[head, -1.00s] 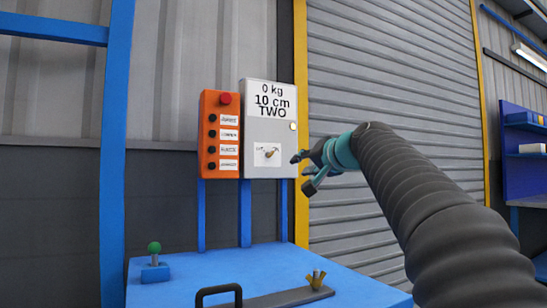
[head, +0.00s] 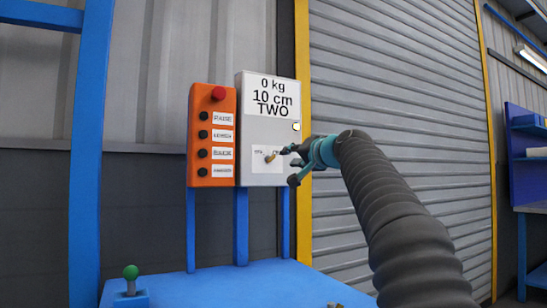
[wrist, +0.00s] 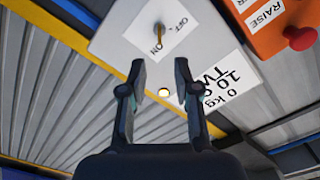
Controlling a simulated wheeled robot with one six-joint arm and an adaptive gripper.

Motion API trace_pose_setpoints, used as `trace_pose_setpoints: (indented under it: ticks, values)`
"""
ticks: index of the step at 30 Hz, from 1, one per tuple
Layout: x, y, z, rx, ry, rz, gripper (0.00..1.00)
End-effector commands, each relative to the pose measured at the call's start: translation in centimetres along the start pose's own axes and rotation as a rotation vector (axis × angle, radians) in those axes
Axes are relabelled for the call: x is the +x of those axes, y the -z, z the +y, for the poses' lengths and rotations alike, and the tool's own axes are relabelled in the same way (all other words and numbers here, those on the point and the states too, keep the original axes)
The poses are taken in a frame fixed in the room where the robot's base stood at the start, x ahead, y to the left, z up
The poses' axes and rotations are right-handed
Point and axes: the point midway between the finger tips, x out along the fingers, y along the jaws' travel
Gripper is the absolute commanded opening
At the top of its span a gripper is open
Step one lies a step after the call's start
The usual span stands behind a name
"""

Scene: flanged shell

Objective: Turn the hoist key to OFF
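The hoist key (head: 271,157) is a small brass-coloured key on the white label of the grey control box (head: 256,178). In the wrist view the key (wrist: 159,35) stands near the words OFF and ON, its handle closest to ON. My gripper (head: 291,165) is just right of the key in the head view. In the wrist view my gripper (wrist: 160,72) is open and empty, with the key just beyond the gap between its fingertips. I cannot tell whether a finger touches the box.
An orange button panel (head: 210,179) with a red button stands left of the box. The box display (head: 271,97) reads 0 kg, 10 cm, TWO. A blue table (head: 230,285) with a green knob (head: 130,272) lies below. A roller shutter (head: 400,100) is behind.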

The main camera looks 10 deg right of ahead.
Motion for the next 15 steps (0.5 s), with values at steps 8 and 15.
trace_pose_setpoints:
  ticks: [8, 15]
  values:
    - [5.4, 0.1, -0.2, 0.001, 0.0, -0.003, 0.31]
    - [8.8, 0.0, -0.3, 0.001, 0.002, -0.003, 0.31]
